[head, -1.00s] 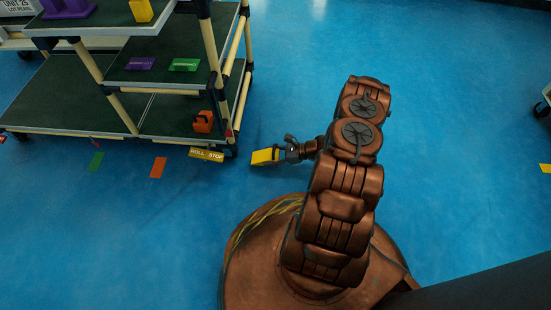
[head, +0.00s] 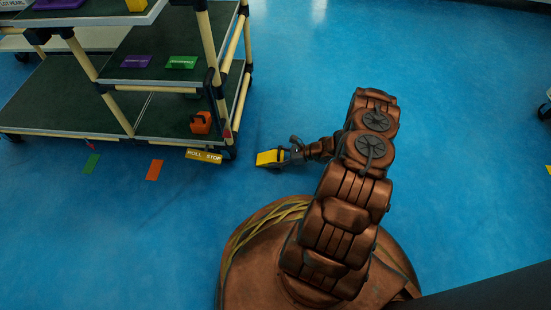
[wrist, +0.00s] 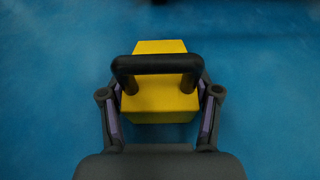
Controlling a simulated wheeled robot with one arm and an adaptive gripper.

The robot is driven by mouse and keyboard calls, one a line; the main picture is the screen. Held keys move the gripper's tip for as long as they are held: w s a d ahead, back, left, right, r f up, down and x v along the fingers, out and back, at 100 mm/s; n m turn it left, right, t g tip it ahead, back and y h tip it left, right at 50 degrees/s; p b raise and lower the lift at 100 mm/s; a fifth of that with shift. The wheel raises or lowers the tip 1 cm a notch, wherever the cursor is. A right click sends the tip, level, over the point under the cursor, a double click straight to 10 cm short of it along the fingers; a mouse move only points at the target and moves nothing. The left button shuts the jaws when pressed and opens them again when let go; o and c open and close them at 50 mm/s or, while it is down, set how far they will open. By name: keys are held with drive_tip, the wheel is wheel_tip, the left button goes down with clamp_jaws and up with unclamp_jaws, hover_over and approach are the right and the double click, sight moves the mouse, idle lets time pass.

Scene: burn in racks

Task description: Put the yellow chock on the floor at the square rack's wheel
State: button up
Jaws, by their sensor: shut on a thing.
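The yellow chock (head: 267,158) is a wedge-like block with a black handle, held to the right of the rack's front right corner. My gripper (head: 286,155) is shut on it. In the wrist view the chock (wrist: 160,90) sits between both fingers (wrist: 160,108), with the black handle bar across its top. The rack (head: 120,98) has dark green shelves and cream posts. Its corner wheel (head: 230,152) shows dark beside the yellow "ROLL STOP" label (head: 203,156). I cannot tell whether the chock touches the floor.
An orange block (head: 201,122) with a dark handle stands on the rack's bottom shelf. Green (head: 91,163) and orange (head: 154,170) markers lie on the floor before the rack. Purple and green labels lie on the shelf above. Blue floor (head: 330,50) is open behind and right of the gripper.

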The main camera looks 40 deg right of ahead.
drive_tip(key=o, duration=1.4)
